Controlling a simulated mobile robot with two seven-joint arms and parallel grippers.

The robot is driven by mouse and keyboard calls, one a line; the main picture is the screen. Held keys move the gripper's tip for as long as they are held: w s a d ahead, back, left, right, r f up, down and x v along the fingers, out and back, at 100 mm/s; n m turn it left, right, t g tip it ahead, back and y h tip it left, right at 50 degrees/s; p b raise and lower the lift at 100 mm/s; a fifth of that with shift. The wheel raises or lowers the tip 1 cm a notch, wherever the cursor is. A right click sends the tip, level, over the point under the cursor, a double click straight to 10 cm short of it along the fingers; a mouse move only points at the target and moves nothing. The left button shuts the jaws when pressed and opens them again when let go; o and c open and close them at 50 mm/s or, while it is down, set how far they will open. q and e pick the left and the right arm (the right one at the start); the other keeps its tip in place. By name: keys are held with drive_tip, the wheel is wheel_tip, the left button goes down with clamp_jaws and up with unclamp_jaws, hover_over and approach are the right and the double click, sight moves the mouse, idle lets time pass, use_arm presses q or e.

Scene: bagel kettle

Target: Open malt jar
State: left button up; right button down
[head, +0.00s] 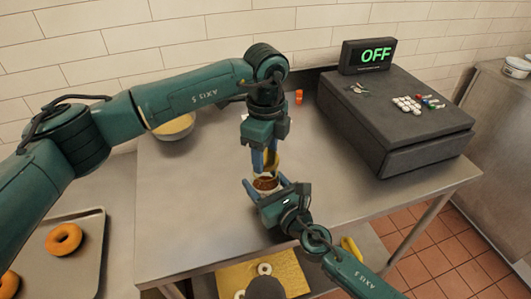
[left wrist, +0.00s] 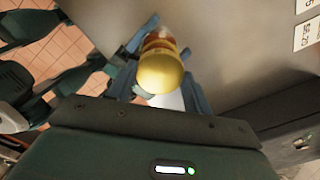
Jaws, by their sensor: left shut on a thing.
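The malt jar (head: 265,185) is upright above the steel table, its top open with brown contents showing. My right gripper (head: 267,190) comes in from the lower right with its blue fingers on either side of the jar, closed around it. My left gripper (head: 268,158) points down over the jar and is shut on the yellow lid (head: 274,162). The lid is just above the jar's mouth, and I see a small gap between them. In the left wrist view the yellow lid (left wrist: 161,70) lies between my left fingers and hides most of the jar.
A dark cash register (head: 400,125) with an OFF display stands at the right of the table. A small orange item (head: 299,97) stands at the back. A tray (head: 88,270) with bagels is at the lower left.

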sight(266, 157)
use_arm(q)
drive_tip(key=shift+r, duration=2)
use_arm(e)
drive_tip(key=shift+c, duration=1.8)
unclamp_jaws()
drive_tip(key=shift+s, duration=0.1)
